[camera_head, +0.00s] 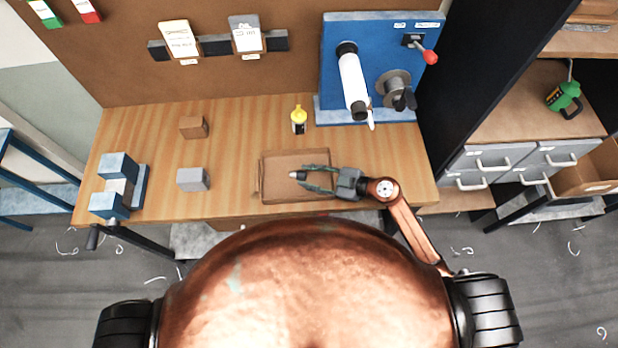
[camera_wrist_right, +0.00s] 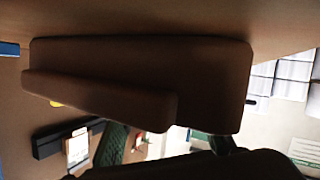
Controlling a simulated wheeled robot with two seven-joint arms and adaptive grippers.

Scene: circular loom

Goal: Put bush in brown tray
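The brown tray (camera_head: 270,187) is a shallow rectangular box on the wooden bench, near its front edge. My right gripper (camera_head: 302,175) reaches in from the right over the tray. Its greenish fingers close together at the tips on a small light-and-dark piece, which looks like the bush (camera_head: 294,175). The bush is above the tray's inside; its exact height cannot be told. In the right wrist view, a large dark brown shape, probably the tray (camera_wrist_right: 190,70), fills the middle, and the bush cannot be made out. My left gripper is not in view.
A brown block (camera_head: 193,127) and a grey block (camera_head: 193,179) stand left of the tray. A yellow-topped bottle (camera_head: 299,120) stands behind it. A blue machine (camera_head: 335,85) is at the back right, and a blue-grey clamp-like fixture (camera_head: 118,185) at the left end.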

